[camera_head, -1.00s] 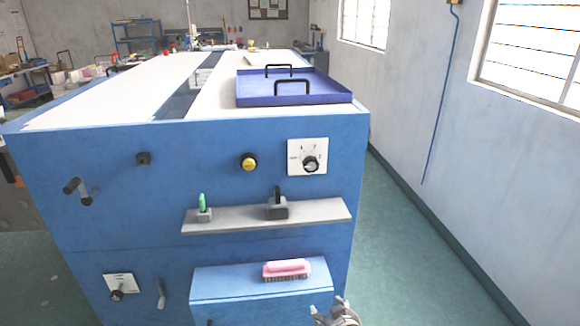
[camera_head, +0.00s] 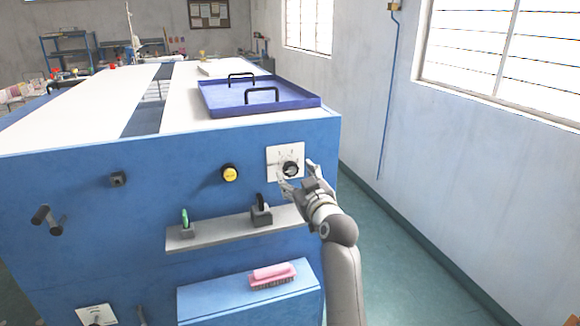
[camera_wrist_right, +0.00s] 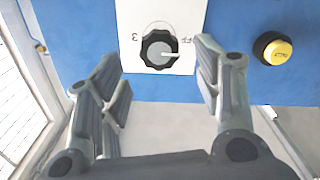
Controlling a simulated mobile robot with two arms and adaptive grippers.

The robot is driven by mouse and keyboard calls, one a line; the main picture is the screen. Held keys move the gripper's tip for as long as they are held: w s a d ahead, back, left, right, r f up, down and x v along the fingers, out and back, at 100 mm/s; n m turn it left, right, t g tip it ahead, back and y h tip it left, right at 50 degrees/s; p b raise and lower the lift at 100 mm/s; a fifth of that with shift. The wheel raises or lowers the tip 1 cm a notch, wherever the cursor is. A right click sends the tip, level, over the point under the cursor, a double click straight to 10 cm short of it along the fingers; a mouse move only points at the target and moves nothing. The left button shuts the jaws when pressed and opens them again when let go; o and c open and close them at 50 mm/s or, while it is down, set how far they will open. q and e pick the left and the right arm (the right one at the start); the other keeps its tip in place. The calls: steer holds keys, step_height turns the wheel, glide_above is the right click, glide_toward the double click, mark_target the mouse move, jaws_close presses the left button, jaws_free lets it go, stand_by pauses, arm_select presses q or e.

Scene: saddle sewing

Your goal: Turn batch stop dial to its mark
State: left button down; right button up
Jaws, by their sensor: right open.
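The dial (camera_head: 290,168) is a round black knob on a white plate (camera_head: 273,152) on the blue machine's front, near its right edge. In the right wrist view the dial (camera_wrist_right: 159,50) has a scalloped rim and a pale pointer line aimed right, toward the mark beside a partly hidden label; a "3" shows on the left. My right gripper (camera_head: 297,174) is open in front of the dial plate, and its fingers (camera_wrist_right: 163,82) stand apart on either side of the dial, not visibly touching it. My left gripper is not in view.
A yellow button (camera_head: 230,174) sits left of the dial. A grey shelf (camera_head: 215,233) below carries a green-handled tool (camera_head: 185,218) and a black-handled one (camera_head: 261,203). A pink brush (camera_head: 272,273) lies lower down. A blue tray (camera_head: 225,100) is on top. The right aisle is clear.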

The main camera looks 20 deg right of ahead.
mark_target(291, 169)
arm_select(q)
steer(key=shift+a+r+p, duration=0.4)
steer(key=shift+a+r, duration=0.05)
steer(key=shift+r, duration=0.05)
arm_select(e)
steer(key=shift+w+a, duration=0.15)
steer(key=shift+w, duration=2.6)
steer(key=c, duration=1)
